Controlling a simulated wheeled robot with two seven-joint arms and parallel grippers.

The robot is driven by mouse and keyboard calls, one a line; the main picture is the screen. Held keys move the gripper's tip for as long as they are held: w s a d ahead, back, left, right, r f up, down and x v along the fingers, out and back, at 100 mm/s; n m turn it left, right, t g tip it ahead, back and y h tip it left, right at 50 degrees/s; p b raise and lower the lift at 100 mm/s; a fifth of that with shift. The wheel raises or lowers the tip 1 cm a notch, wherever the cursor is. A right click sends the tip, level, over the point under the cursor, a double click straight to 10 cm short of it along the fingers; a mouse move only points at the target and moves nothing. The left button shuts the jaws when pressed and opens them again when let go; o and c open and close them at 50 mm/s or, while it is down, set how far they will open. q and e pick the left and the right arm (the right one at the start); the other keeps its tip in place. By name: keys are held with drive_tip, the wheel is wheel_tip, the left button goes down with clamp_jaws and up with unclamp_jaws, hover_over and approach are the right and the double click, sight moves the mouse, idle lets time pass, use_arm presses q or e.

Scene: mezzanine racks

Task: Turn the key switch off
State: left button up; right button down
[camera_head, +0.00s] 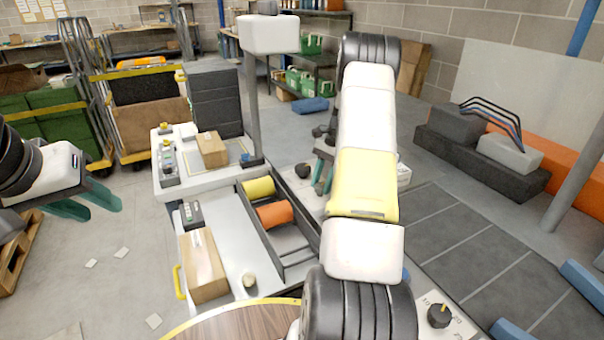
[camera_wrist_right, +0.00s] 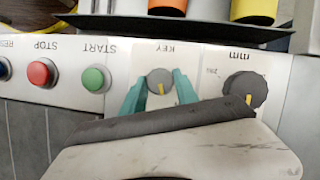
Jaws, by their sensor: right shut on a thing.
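In the head view the right gripper (camera_head: 323,176) is partly behind my right arm, and the key switch is hidden. My left gripper (camera_head: 103,211) is open and empty at the left, above the floor, far from the panel.
Beside the key switch are a larger dark mm dial (camera_wrist_right: 245,90), a green START button (camera_wrist_right: 95,79) and a red STOP button (camera_wrist_right: 42,72). A dark ledge (camera_wrist_right: 180,29) runs along the panel. A cardboard box (camera_head: 203,266) lies on the white bench.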

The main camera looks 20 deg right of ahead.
drive_tip(key=n+g+h, duration=0.1)
drive_tip(key=n, duration=0.4)
drive_tip(key=shift+w, duration=0.15)
drive_tip(key=shift+g, duration=0.3)
idle(0.3)
drive_tip(key=c, duration=0.9)
unclamp_jaws()
drive_tip(key=shift+a, duration=0.1)
drive_tip(key=shift+c, duration=0.2)
drive_tip(key=v, duration=0.7)
drive_tip(key=shift+r, duration=0.4)
drive_tip(key=shift+w, duration=0.15)
